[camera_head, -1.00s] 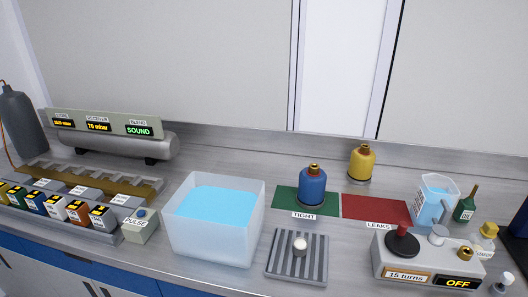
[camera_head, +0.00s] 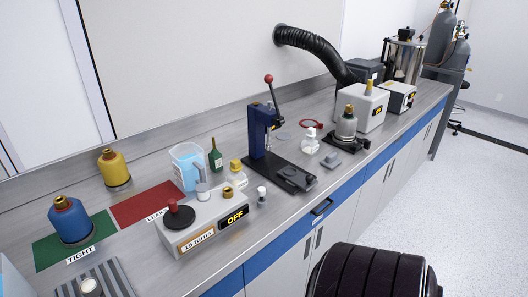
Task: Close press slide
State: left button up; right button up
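The press (camera_head: 259,130) stands on the bench in the middle of the view. It has a blue upright column and a lever with a red ball (camera_head: 268,78) raised at the top. Its dark base runs out from the column toward the bench's front edge. The slide (camera_head: 295,177), a dark block, sits at the front end of this base, out in front of the column and apart from it. Neither of my grippers shows in this view.
A grey unit reading OFF (camera_head: 203,221) and a small white-capped bottle (camera_head: 262,195) stand left of the slide. A clear flask (camera_head: 310,141) and a grey block (camera_head: 331,159) stand to its right. The bench front edge is close by.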

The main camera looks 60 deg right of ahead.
aim_at(305, 183)
jog(key=z, duration=2.15)
